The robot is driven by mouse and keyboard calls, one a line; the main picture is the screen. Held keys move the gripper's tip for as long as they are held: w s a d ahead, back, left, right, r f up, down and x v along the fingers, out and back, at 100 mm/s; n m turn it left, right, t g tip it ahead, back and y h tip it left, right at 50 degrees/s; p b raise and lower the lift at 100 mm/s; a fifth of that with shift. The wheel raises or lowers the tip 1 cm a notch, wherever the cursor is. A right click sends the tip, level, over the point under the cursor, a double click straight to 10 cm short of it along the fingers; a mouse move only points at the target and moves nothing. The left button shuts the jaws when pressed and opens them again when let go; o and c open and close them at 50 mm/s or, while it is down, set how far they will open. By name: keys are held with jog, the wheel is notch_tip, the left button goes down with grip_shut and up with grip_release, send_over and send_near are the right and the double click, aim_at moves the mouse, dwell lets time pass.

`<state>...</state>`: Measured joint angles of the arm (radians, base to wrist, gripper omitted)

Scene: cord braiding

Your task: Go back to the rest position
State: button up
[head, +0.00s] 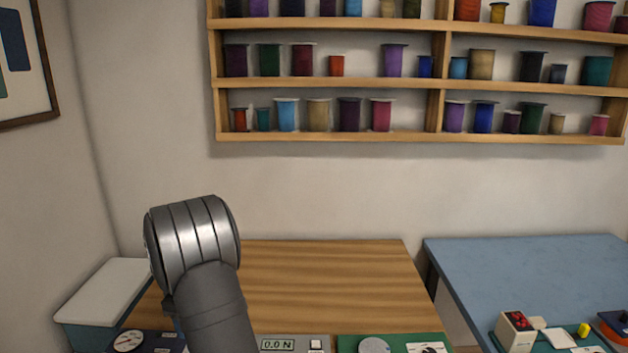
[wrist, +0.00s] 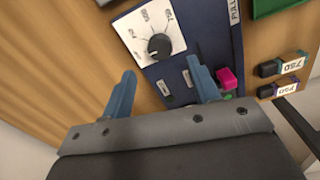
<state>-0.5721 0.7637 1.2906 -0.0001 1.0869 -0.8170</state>
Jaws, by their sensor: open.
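My gripper (wrist: 161,88) shows in the wrist view with its two blue fingers apart and nothing between them. It is above a dark blue panel (wrist: 208,48) that has a white dial plate with a black knob (wrist: 158,46). A pink block (wrist: 229,78) is just right of the right finger. In the head view only my grey arm shows, rising from the bottom edge at the left; my gripper is not visible there.
A wooden table (head: 330,280) has a clear middle, with instruments at its near edge. A lidded box (head: 105,290) stands at its left. A blue table (head: 540,270) with small items is at the right. Shelves of spools (head: 330,83) hang on the wall.

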notch_tip(320, 180, down, 7)
jog(key=shift+f, duration=0.1)
jog(key=shift+r+m, duration=0.2)
jog(key=shift+m, duration=0.7)
jog(key=m, duration=0.6)
jog(key=shift+m, duration=0.4)
jog(key=m, duration=0.4)
jog(key=shift+m, duration=2.5)
